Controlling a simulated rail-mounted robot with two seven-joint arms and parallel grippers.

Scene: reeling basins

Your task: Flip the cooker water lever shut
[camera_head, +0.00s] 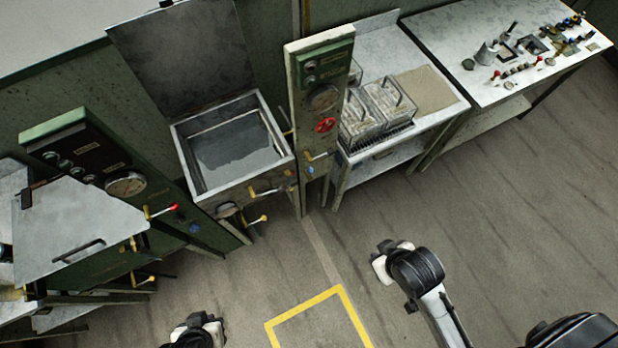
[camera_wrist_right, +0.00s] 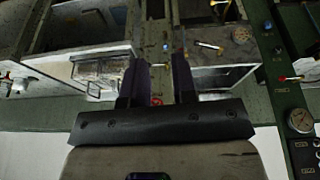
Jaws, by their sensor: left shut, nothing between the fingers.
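A green panel (camera_head: 85,160) with a gauge stands at the left, beside a unit with a grey lid (camera_head: 75,228) lying shut. I cannot tell from labels which one is the water lever. My left gripper (camera_head: 205,322) is at the bottom edge, partly cut off, shut and empty, well apart from the levers. My right gripper (camera_head: 383,264) is over the floor; the right wrist view shows its fingers (camera_wrist_right: 158,65) apart and empty.
A metal basin (camera_head: 185,150) with a raised lid (camera_head: 180,55) holds water. Farther right are a table with clear boxes (camera_head: 385,98) and a worktable (camera_head: 470,25). The floor in front is clear.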

